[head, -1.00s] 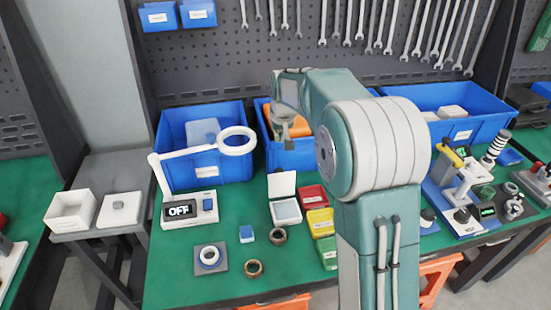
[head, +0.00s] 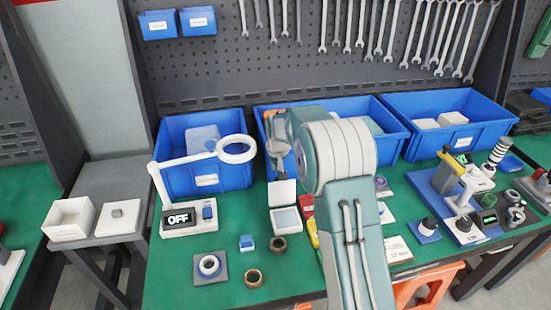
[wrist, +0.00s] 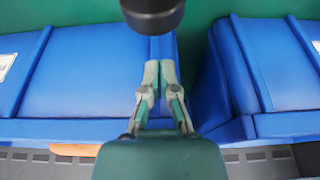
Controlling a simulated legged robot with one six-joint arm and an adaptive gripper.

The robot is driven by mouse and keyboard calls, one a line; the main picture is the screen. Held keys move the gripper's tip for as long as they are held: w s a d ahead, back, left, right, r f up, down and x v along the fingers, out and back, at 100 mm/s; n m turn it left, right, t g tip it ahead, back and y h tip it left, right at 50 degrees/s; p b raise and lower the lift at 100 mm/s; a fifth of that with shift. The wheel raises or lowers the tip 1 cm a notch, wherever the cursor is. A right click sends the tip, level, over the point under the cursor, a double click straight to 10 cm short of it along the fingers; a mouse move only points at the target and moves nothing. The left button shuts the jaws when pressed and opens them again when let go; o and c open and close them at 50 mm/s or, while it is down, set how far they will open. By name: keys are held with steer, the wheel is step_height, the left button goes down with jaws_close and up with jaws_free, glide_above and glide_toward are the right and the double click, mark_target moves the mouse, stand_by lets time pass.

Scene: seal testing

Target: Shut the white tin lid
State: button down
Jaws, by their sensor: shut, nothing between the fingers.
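The white tin (head: 286,221) stands open on the green bench, with a pale inside. Its white lid (head: 282,192) is raised at the tin's back edge, nearly upright and facing me. My gripper (head: 280,172) is in front of the blue bins, just above and behind the lid in the head view. I cannot tell if they touch. In the wrist view my gripper (wrist: 160,70) is shut with nothing between its fingers, against blue bins. The tin and lid do not show there.
A ring-lamp magnifier (head: 186,215) marked OFF stands left of the tin. Red and yellow trays are to the right, partly behind my arm. Blue bins (head: 228,178) line the back.

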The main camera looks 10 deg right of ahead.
mark_target(281, 189)
steer(key=shift+s+r, duration=0.15)
steer(key=shift+s, duration=0.75)
steer(key=shift+s+r, duration=0.15)
steer(key=shift+s, duration=0.75)
steer(key=shift+s+r+t, duration=0.25)
steer(key=shift+s+t, duration=0.15)
steer(key=shift+t, duration=0.2)
